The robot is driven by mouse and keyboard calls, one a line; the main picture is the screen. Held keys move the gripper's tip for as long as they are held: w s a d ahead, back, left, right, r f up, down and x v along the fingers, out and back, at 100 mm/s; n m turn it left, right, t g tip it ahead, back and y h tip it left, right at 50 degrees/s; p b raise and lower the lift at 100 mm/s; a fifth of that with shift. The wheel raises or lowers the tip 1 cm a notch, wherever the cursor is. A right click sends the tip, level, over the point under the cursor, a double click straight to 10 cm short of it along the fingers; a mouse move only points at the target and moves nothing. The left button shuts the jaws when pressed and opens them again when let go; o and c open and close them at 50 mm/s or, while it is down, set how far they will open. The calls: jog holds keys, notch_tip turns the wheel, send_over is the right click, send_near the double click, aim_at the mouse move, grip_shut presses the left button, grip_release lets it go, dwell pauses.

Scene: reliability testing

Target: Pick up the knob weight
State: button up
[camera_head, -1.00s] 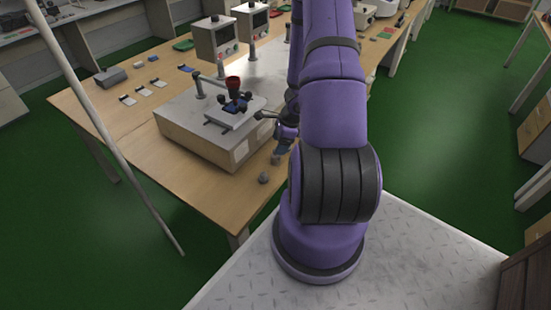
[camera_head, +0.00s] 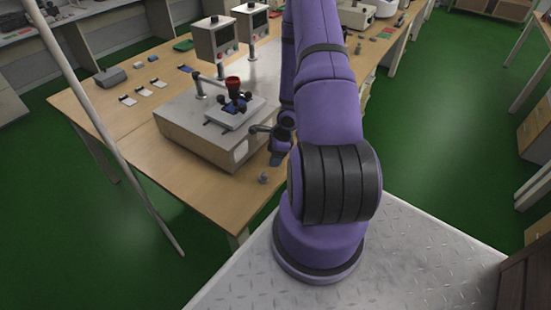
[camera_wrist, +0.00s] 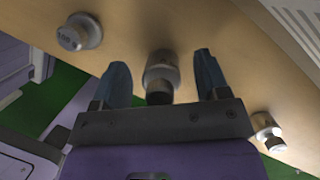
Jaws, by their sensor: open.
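A metal knob weight (camera_wrist: 161,76) stands between the two blue fingers of my gripper (camera_wrist: 160,66) in the wrist view. The fingers are open, one on each side, with a visible gap on both sides. A second weight with a marked top (camera_wrist: 76,33) is at the upper left, outside the fingers. A third (camera_wrist: 267,130) is at the right, near the table edge. In the head view, my gripper (camera_head: 276,158) is low over the table's near corner, and one grey weight (camera_head: 263,178) shows just in front of it. The other weights are hidden there.
A large pale test machine (camera_head: 190,135) with a red-topped fixture (camera_head: 233,84) stands close to the left of my gripper. Its vented side (camera_wrist: 299,25) shows in the wrist view. The wooden table (camera_head: 205,191) ends close in front of the weights.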

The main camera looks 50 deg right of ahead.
jog(key=shift+c, duration=0.2)
jog(key=c, duration=1.2)
jog(key=shift+r, duration=0.1)
